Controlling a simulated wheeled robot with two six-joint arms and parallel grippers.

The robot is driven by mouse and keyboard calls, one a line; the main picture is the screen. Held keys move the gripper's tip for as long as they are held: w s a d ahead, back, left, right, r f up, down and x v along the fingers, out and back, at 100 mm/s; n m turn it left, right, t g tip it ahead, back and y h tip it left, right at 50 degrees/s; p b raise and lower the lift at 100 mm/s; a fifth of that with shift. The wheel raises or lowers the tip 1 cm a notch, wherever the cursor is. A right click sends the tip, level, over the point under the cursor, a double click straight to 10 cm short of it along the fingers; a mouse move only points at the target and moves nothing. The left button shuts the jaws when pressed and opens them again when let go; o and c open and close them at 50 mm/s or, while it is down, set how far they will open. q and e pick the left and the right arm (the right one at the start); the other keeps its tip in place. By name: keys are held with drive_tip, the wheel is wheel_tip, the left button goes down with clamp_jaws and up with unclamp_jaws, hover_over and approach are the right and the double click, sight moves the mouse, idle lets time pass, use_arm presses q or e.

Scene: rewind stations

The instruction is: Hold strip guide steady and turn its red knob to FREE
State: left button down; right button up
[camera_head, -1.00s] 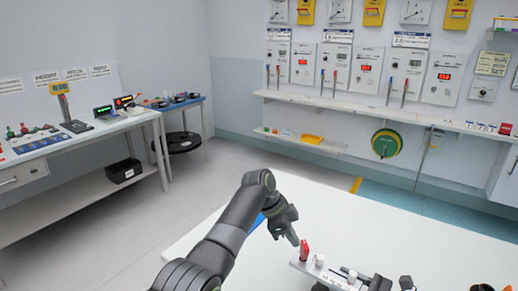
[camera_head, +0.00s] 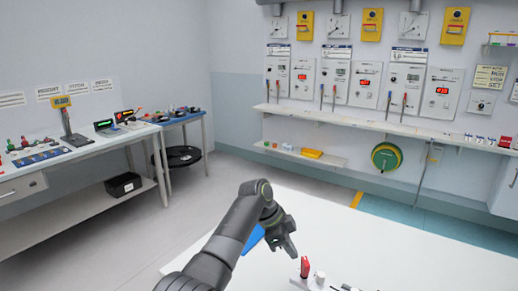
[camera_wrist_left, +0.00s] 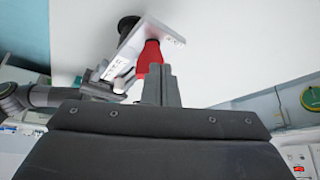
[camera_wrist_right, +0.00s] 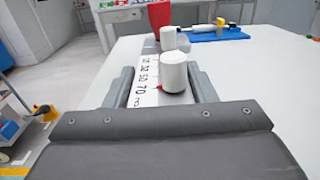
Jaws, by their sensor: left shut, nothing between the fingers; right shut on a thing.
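The strip guide (camera_wrist_right: 147,90) is a pale bar with a printed number scale and two white round knobs (camera_wrist_right: 174,72). Its red knob (camera_head: 305,267) stands upright near one end; it also shows in the left wrist view (camera_wrist_left: 150,57) and behind the white knobs in the right wrist view (camera_wrist_right: 159,17). My left gripper (camera_head: 295,257) is shut and empty, its fingertips right beside the red knob; I cannot tell whether they touch. My right gripper (camera_wrist_right: 162,88) is shut on the strip guide, one finger along each side. The FREE marking is not readable.
The white table (camera_head: 400,245) is mostly clear. A blue tray (camera_wrist_right: 215,36) with small items lies beyond the guide; part of it shows behind my left arm (camera_head: 250,238). Side benches and a wall shelf (camera_head: 390,126) stand well away.

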use_arm(q)
wheel_tip(320, 180, up, 5)
drive_tip(key=shift+f, duration=0.2)
idle(0.3)
wheel_tip(320, 180, down, 6)
drive_tip(key=s, duration=0.2)
drive_tip(key=shift+s+a, duration=0.25)
drive_tip(key=shift+s, duration=0.05)
idle(0.5)
drive_tip(key=shift+w+d, duration=0.2)
drive_tip(key=shift+d, duration=0.35)
idle(0.9)
drive_tip(key=shift+w+a, duration=0.1)
drive_tip(key=shift+w, duration=0.35)
